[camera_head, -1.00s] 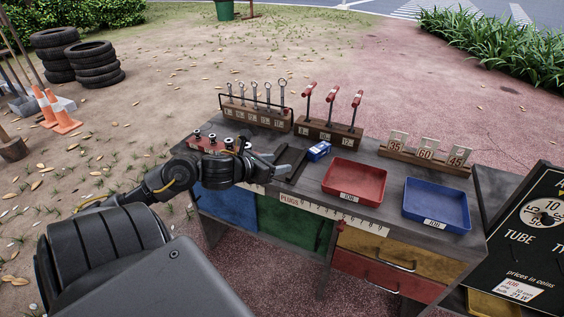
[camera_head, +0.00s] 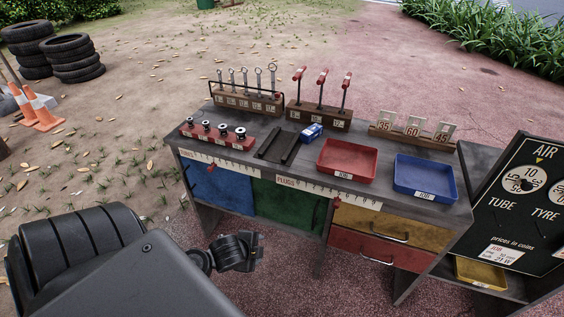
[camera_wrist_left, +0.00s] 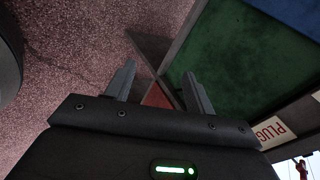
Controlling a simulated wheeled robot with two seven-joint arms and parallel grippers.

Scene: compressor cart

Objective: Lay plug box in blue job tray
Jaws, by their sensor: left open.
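The plug box (camera_head: 311,132) is a small blue box with white markings. It lies on the bench top between the dark rails and the red tray. The blue job tray (camera_head: 424,178) is at the right end of the bench and looks empty. My left gripper (camera_head: 254,250) is low in front of the bench, below the top's front edge and well apart from the box. In the left wrist view its two fingers (camera_wrist_left: 160,88) are apart with nothing between them. My right gripper is not in view.
The red tray (camera_head: 346,161) sits between the box and the blue tray. Spark plugs in a red holder (camera_head: 217,136), a wrench rack (camera_head: 246,98), red-handled tools (camera_head: 320,112) and a number-card stand (camera_head: 412,137) line the bench. A black air sign (camera_head: 525,205) stands at right.

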